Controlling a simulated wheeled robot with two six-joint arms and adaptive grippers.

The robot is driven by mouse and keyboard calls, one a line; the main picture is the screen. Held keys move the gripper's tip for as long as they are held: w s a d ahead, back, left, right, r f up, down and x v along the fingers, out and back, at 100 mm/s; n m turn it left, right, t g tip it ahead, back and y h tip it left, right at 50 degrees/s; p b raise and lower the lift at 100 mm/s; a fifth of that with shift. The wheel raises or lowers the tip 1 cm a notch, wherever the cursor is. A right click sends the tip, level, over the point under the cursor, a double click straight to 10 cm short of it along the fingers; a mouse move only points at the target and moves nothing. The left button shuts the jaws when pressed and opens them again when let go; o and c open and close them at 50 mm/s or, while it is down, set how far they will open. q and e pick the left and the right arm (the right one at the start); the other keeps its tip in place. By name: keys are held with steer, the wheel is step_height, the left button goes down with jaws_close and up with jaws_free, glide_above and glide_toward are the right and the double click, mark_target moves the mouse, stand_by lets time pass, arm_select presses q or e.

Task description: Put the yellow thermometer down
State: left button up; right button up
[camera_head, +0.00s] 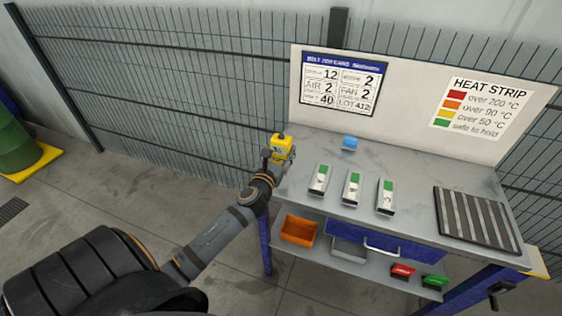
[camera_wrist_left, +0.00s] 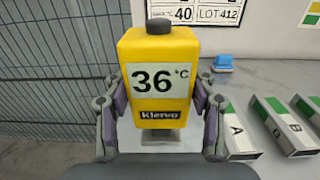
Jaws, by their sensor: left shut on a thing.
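The yellow thermometer (camera_head: 283,147) is in my left gripper (camera_head: 280,155), at the left end of the grey table (camera_head: 415,185). In the left wrist view the thermometer (camera_wrist_left: 159,80) is upright, with a dark knob on top and a display reading 36 °C. Both fingers of the left gripper (camera_wrist_left: 158,112) press on its sides. Its underside is largely hidden, and I cannot tell whether it touches the table top. My right gripper is not in view.
Several bars with green ends, one of them the left bar (camera_head: 319,180), lie mid-table. A blue object (camera_head: 350,143) sits behind them. A black striped rack (camera_head: 475,219) is at the right. An orange bin (camera_head: 298,231) stands on the shelf below. A sign board (camera_head: 415,85) rises behind.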

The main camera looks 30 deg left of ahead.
mark_target(281, 160)
arm_select(q)
steer(key=shift+w+a+f, duration=0.25)
steer(key=shift+w+f, duration=0.25)
steer(key=shift+f, duration=0.25)
steer(key=shift+w+a+f+b, duration=0.2)
steer(key=shift+w+f+b, duration=0.1)
steer(key=shift+f, duration=0.15)
step_height(281, 160, down, 3)
steer(key=shift+w+a+f+b, duration=0.1)
steer(key=shift+w+f+b, duration=0.1)
steer(key=shift+b, duration=0.75)
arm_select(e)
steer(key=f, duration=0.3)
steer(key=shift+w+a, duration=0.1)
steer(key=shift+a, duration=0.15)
arm_select(q)
steer(key=shift+f, duration=0.1)
steer(key=o, duration=1.1)
steer(key=shift+c, duration=0.2)
steer(key=shift+s, duration=0.1)
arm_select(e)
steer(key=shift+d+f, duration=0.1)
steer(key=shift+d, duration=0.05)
